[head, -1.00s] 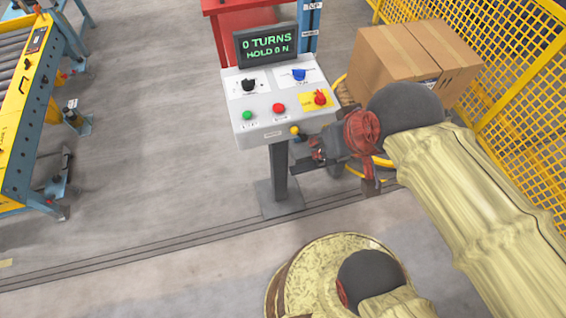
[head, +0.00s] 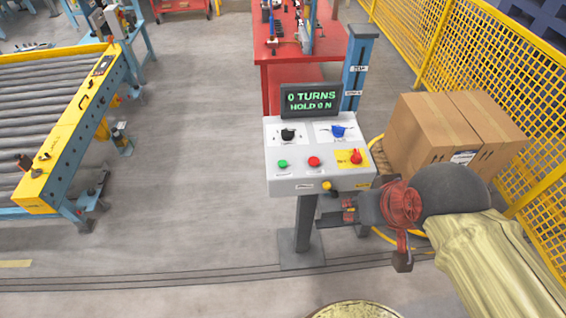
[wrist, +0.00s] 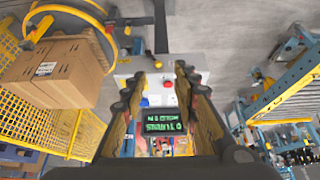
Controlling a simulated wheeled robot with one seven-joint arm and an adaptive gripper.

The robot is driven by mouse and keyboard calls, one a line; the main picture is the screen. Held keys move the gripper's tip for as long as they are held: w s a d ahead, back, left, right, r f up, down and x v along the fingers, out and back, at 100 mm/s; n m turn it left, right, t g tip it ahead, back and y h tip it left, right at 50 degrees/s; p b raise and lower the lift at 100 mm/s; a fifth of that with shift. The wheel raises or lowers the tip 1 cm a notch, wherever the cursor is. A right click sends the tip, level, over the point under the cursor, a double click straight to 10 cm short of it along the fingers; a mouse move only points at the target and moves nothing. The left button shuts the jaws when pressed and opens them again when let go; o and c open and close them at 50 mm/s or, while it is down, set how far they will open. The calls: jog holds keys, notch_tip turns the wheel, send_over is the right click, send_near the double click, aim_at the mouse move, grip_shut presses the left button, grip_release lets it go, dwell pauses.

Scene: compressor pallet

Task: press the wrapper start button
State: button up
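The wrapper control console (head: 290,188) is a pale grey box on a dark post. On its face are a green button (head: 283,164) at left, a red button (head: 314,161) in the middle and a red emergency knob (head: 356,157) on a yellow plate. The small labels are unreadable. My gripper (head: 335,210) is just below the console's lower right in the head view and points left. In the wrist view my gripper (wrist: 158,85) is open and empty, with the upside-down console between its fingers.
The console display (head: 311,101) reads "0 TURNS HOLD 0 N". Cardboard boxes (head: 430,135) stand at right before a yellow mesh fence (head: 450,60). A roller conveyor (head: 60,120) is at left and a red table (head: 275,40) behind. The floor left of the console is clear.

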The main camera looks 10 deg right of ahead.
jog(key=shift+c, duration=0.2)
jog(key=c, duration=0.7)
grip_shut()
dwell(0.7)
